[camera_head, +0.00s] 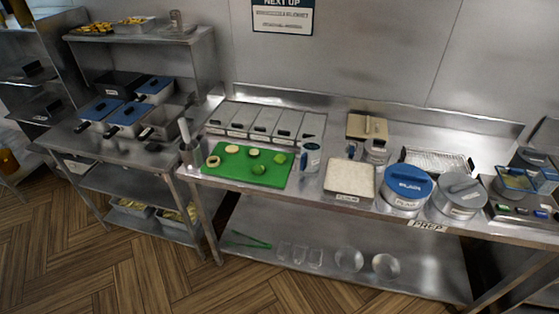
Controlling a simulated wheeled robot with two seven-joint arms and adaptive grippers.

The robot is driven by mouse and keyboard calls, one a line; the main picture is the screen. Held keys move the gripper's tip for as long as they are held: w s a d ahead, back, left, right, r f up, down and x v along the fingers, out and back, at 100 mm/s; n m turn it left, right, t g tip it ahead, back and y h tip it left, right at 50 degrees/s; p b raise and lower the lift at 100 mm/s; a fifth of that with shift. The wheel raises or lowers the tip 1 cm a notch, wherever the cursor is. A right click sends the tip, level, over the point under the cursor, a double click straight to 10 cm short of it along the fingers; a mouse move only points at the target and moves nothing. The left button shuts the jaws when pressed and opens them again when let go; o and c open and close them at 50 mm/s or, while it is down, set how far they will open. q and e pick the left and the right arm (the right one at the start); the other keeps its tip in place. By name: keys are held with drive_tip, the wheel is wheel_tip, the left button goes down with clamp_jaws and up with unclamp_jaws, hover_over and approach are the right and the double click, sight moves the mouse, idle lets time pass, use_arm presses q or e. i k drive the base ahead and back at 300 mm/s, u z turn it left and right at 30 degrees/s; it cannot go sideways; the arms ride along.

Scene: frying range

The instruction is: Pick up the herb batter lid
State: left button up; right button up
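Two round lidded tubs stand at the right part of the steel counter. The left one has a blue lid (409,181) and a label that seems to read PLAIN. The right one is a grey tub (458,208) with a grey lid (463,187) on top, which is probably the herb batter lid; its label is too small to read. The two tubs stand close together, both upright and covered. Neither of my grippers is in view.
A square flour tray (348,196) stands left of the tubs. A wire rack (437,162) lies behind them. A fryer-like unit with a blue-topped basket (520,180) is at the right. A green board (227,174) with cut vegetables lies farther left. Clear counter is scarce.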

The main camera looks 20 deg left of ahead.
sight(464, 191)
drive_tip(key=u, duration=0.6)
drive_tip(key=k, duration=1.05)
drive_tip(key=z, duration=1)
drive_tip(key=i, duration=0.5)
drive_tip(key=z, duration=0.1)
